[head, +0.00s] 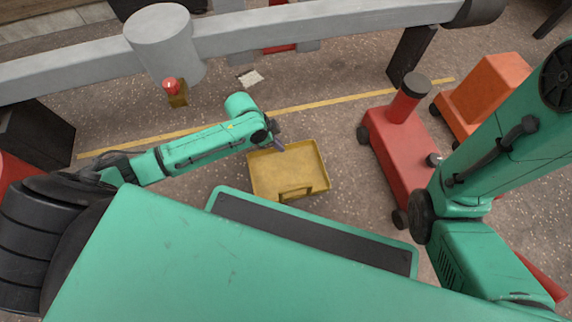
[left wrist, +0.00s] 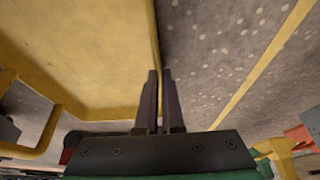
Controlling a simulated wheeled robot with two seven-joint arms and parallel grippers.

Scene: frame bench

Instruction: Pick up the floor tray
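The floor tray (head: 318,187) is a shallow yellow tray with a handle on its near wall, lying on the floor in front of my base. My left gripper (head: 279,146) is at the tray's far rim. In the left wrist view, the tray (left wrist: 90,60) fills the left side. The left fingers (left wrist: 159,100) stand close together with a narrow gap, and the tray's thin wall runs in between them. The fingers look closed on that wall. My right arm shows at the right, but its gripper is out of view.
A red cart (head: 395,150) with a red post stands right of the tray, with an orange block (head: 490,85) behind it. A grey rail (head: 320,30) crosses the back. A small yellow-brown object with a red top (head: 175,92) sits on the floor at far left. Floor behind the tray is clear.

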